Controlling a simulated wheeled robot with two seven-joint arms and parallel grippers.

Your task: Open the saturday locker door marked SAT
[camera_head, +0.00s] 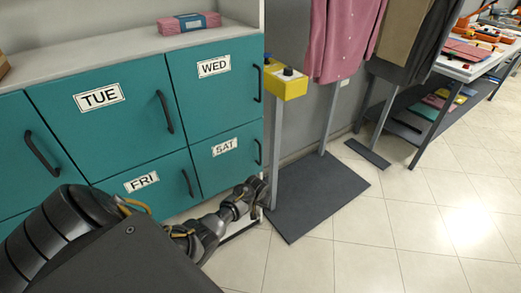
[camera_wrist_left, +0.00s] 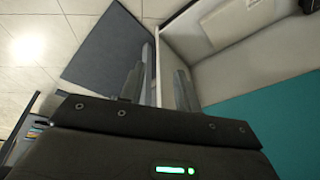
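The teal SAT door (camera_head: 215,165) is at the lower right of the locker bank and looks shut in the head view. Its black upright handle (camera_head: 258,152) is at the door's right edge. My left arm reaches in from the lower left, and its gripper (camera_head: 257,189) is low by the door's lower right corner, below the handle. In the left wrist view the two fingers (camera_wrist_left: 158,86) are apart, with a pale panel edge showing between them. The handle does not show between them. A teal surface (camera_wrist_left: 275,120) lies to their right. My right gripper is not in view.
TUE (camera_head: 75,125), WED (camera_head: 195,85) and FRI (camera_head: 165,195) doors look shut. A yellow box on a post (camera_head: 275,155) stands just right of the lockers, on a dark mat (camera_head: 318,195). Hanging clothes (camera_head: 345,40) are beyond. Tiled floor (camera_head: 400,250) at right is open.

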